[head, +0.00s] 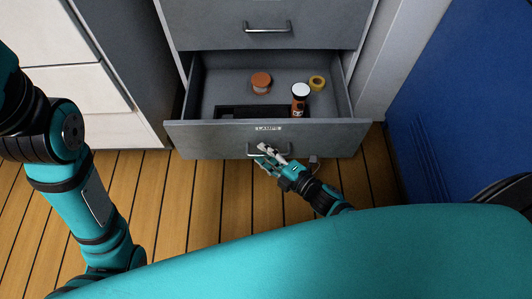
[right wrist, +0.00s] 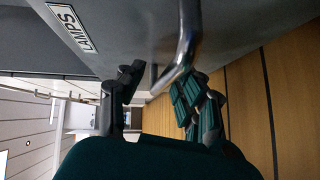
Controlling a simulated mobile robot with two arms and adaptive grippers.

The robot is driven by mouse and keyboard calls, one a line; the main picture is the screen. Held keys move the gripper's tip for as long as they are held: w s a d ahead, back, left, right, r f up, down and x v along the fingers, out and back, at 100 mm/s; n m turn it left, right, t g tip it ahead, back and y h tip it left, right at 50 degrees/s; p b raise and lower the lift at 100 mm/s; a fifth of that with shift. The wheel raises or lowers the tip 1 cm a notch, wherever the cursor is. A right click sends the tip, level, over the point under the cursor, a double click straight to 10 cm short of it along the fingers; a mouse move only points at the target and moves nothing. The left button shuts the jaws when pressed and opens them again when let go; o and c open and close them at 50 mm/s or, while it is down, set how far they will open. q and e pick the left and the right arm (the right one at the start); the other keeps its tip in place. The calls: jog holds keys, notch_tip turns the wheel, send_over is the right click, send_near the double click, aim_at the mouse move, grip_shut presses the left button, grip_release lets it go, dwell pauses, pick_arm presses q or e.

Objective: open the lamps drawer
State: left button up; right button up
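The lamps drawer (head: 200,137) is the grey drawer with a "LAMPS" label, pulled well out of its cabinet in the head view. Its label (right wrist: 70,24) also shows in the right wrist view. Its metal drawer handle (head: 254,149) is on the front, below the label. My right gripper (head: 268,157) is at this handle. In the right wrist view its fingers stand apart, on either side of the handle (right wrist: 187,50), without a visible clamp on it. My left arm is at the left of the head view; its gripper is out of view.
The drawer holds an orange jar (head: 261,82), a bottle with a white lid (head: 300,102), a yellow roll (head: 317,83) and a dark tray (head: 232,112). A shut drawer (head: 300,25) is above. A blue panel (head: 465,100) stands at right. Wooden floor (head: 190,200) lies below.

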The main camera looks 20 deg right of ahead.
jog(key=v, duration=1.2)
